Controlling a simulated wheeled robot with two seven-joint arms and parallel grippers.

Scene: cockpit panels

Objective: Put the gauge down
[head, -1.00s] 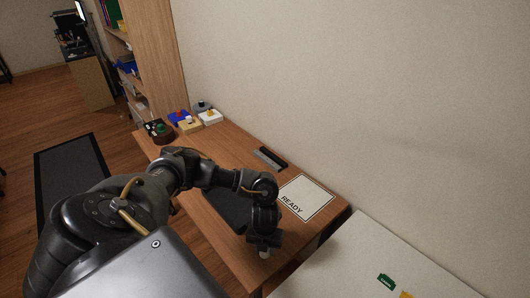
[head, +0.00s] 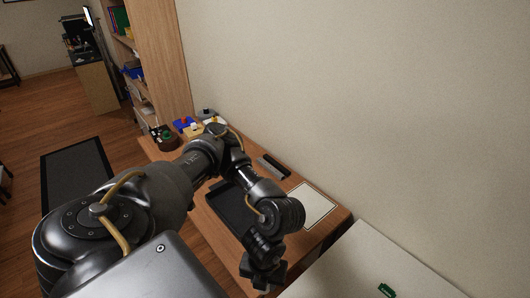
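No gauge can be made out for certain in the head view. My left gripper (head: 263,274) points down near the front right edge of the wooden desk (head: 212,245). Its fingers are dark and small here, so I cannot tell whether they are open or shut, or whether they hold anything. A white sheet with a dark border (head: 317,203) lies on the desk beyond my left wrist, partly covered by it. A black tray (head: 230,207) lies on the desk behind my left forearm. My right gripper is not in view.
A dark and grey bar-shaped object (head: 273,166) lies near the wall. Several small coloured blocks with knobs, one blue (head: 183,124), stand at the desk's far end beside a shelf (head: 160,60). A pale surface (head: 370,270) with a green piece (head: 386,290) is at lower right.

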